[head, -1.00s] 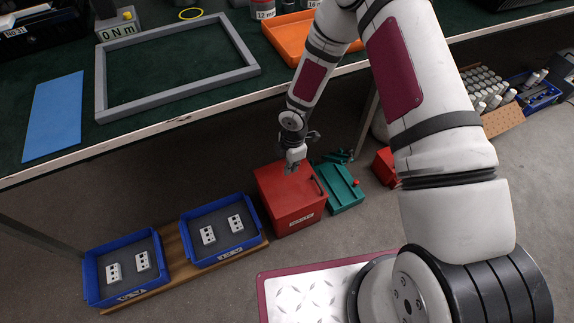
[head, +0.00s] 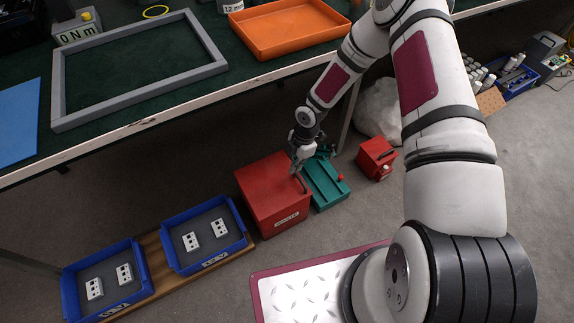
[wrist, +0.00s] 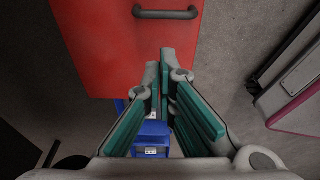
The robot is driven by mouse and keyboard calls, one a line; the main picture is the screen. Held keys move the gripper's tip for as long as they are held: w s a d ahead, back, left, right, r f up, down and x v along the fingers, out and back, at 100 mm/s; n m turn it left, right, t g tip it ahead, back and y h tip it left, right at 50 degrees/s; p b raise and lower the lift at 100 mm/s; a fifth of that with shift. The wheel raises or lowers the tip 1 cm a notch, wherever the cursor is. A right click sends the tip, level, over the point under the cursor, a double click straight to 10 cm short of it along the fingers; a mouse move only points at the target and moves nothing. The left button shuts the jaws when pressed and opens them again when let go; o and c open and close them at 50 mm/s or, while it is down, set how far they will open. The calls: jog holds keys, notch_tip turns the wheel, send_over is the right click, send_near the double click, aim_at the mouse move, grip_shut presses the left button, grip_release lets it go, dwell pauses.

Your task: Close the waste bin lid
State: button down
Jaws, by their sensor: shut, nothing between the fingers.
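The red waste bin (head: 278,215), a box with a pale label on its front, stands on the floor under the bench edge. Its lid (head: 270,178) lies flat on top in the head view, and I see no clear gap there. A dark bar handle (wrist: 166,14) sits near the lid's edge in the wrist view. My gripper (head: 296,168) is over the lid's right side, close to the handle. Its fingers (wrist: 169,62) are together and empty, with tips just short of the handle in the wrist view. I cannot tell whether they touch the lid.
A teal box (head: 326,182) stands close right of the bin, and a smaller red box (head: 377,158) lies further right. Blue trays (head: 222,262) on a wooden board stand to the left. The bench edge (head: 150,122) overhangs behind.

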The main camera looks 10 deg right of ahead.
jog(key=d+f+b, duration=0.1)
jog(key=f, duration=0.1)
jog(key=d+f+b, duration=0.1)
jog(key=f, duration=0.2)
jog(key=w+d+f+b, duration=0.1)
jog(key=d+f+b, duration=0.1)
jog(key=shift+f, duration=0.35)
